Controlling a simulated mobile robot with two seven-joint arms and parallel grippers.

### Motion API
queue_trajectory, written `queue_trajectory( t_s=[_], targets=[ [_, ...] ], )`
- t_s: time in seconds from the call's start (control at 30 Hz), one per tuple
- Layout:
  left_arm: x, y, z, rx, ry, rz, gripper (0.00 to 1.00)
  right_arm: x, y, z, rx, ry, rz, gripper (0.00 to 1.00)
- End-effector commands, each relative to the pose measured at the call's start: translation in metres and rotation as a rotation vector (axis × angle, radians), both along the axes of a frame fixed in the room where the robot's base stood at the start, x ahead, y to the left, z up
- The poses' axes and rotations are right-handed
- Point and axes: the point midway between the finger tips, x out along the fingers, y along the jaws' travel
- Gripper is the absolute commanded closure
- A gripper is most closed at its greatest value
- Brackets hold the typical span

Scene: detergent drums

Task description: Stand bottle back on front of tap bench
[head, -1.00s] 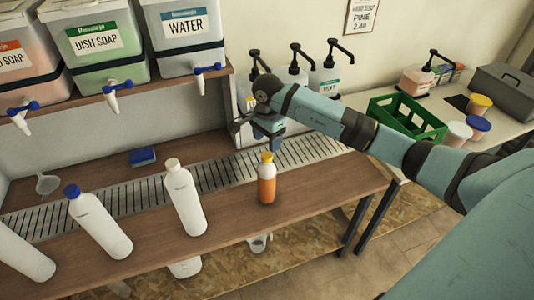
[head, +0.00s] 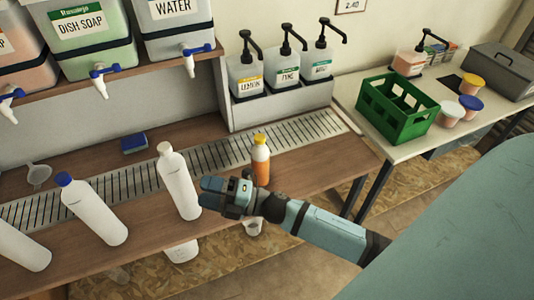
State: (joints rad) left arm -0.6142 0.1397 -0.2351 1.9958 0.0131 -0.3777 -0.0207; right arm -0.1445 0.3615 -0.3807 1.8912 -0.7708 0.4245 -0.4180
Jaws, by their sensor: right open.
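The tap bench (head: 130,240) runs across the view with a slatted drain strip along it. An orange bottle with a yellow cap (head: 261,160) stands upright near its front, right of centre. A white bottle with a white cap (head: 177,180) stands to the left, and a white bottle with a blue cap (head: 93,212) further left. Another white bottle (head: 20,247) is cut by the left edge. My right gripper (head: 212,192) is open and empty, close by the white-capped bottle's right side; I cannot tell whether they touch. The left gripper is out of view.
Tapped drums, including dish soap (head: 83,40) and water (head: 175,30), sit on a shelf above. Pump bottles (head: 285,68) stand in a rack behind. A blue sponge (head: 134,143) lies on the bench. A green crate (head: 397,108) and tubs stand on the right table.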

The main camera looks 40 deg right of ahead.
Motion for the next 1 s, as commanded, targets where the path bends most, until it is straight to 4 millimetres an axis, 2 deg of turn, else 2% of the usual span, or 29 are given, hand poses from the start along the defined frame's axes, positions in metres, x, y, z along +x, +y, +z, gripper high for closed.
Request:
queue_trajectory(
  t_s=[0.03, 0.1, 0.2, 0.3, 0.4, 0.53, 0.8, 0.87, 1.0],
  targets=[
    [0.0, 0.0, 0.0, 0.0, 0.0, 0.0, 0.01, -0.012, -0.011, -0.022, 0.156, 0.207, -0.104, 0.4],
    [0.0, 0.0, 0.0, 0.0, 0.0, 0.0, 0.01, -0.029, -0.029, -0.058, 0.371, 0.5, -0.249, 0.4],
    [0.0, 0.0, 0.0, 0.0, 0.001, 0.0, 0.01, -0.066, -0.048, -0.111, 0.631, 0.873, -0.424, 0.4],
    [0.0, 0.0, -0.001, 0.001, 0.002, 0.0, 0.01, -0.107, -0.055, -0.151, 0.821, 1.154, -0.552, 0.4],
    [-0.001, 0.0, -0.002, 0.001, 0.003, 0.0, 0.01, -0.136, -0.056, -0.174, 0.937, 1.33, -0.63, 0.4],
    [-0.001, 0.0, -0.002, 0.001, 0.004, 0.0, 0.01, -0.151, -0.055, -0.184, 0.992, 1.416, -0.667, 0.4],
    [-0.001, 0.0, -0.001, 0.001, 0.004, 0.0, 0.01, -0.151, -0.055, -0.183, 0.992, 1.418, -0.668, 0.4],
    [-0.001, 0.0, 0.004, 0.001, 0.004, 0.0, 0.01, -0.151, -0.055, -0.178, 0.991, 1.417, -0.668, 0.4],
    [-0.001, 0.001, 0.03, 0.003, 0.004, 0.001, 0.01, -0.151, -0.056, -0.151, 0.991, 1.415, -0.669, 0.4]
  ],
)
